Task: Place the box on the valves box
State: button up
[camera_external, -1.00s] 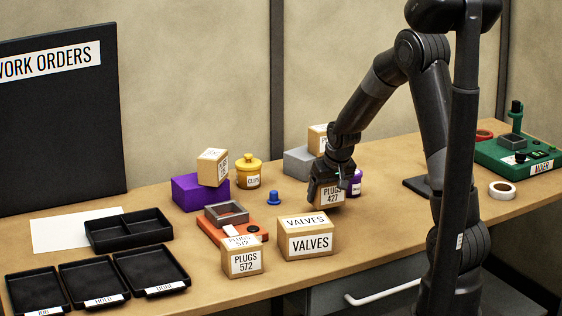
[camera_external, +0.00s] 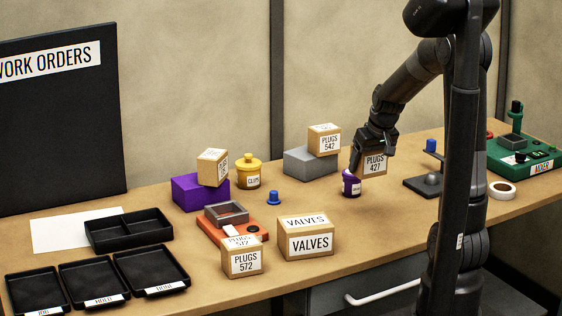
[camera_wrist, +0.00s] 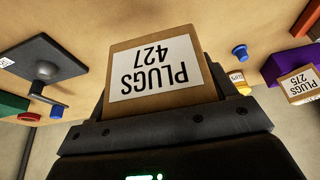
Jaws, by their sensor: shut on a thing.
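My gripper (camera_external: 373,152) is shut on a tan box labelled PLUGS 427 (camera_external: 375,164) and holds it at the right of the bench, just behind and above a small purple jar. The held box fills the middle of the wrist view (camera_wrist: 160,70), between the dark fingers. The tan VALVES box (camera_external: 306,240) stands at the front middle of the bench, to the left of and nearer than my gripper. Its top is bare. The VALVES box is not seen in the wrist view.
A PLUGS 542 box (camera_external: 324,139) rests on a grey block (camera_external: 310,162). A tan box (camera_external: 212,167) sits on a purple block (camera_external: 200,192). A PLUGS 572 box (camera_external: 242,259) stands left of VALVES. The purple jar (camera_external: 351,183) and a blue peg (camera_external: 273,197) stand nearby.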

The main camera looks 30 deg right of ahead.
jog(key=s+a+r+n, duration=0.2)
jog(key=s+a+r, duration=0.25)
jog(key=a, duration=0.25)
jog(key=n+y, duration=0.2)
jog(key=n, duration=0.1)
send_over(301, 221)
jog(key=s, duration=0.2)
jog(key=f, duration=0.4)
jog(key=shift+w+d+f, duration=0.1)
jog(key=shift+w+d, duration=0.15)
jog(key=shift+d, duration=0.05)
jog(key=shift+f, duration=2.05)
jog(key=o, duration=1.1)
jog(key=shift+f, duration=0.15)
